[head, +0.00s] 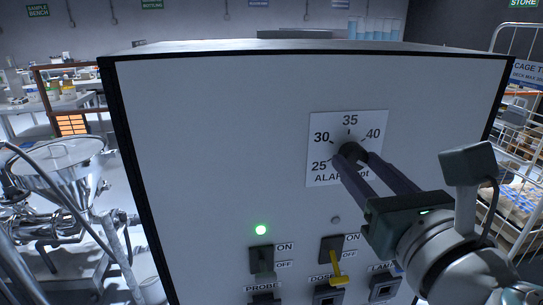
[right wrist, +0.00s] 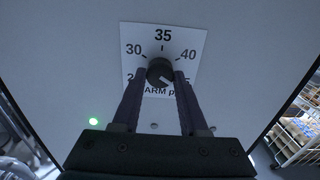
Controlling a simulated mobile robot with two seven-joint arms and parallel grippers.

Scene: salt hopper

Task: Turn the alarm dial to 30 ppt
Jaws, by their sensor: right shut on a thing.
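The alarm dial (head: 350,151) is a small black knob on a white scale plate (head: 322,178) on the front of a pale cabinet. The scale shows 25, 30, 35 and 40; its lower right part is hidden by my fingers. My right gripper (head: 352,155) is shut on the knob, one finger on each side. In the right wrist view, the dial (right wrist: 160,70) sits between the fingertips. A light mark on the knob seems to point to the lower right, away from the 30. My left gripper is not in view.
A steel hopper (head: 62,165) stands at left, a wire cage (head: 520,140) at right. The upper panel is clear.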

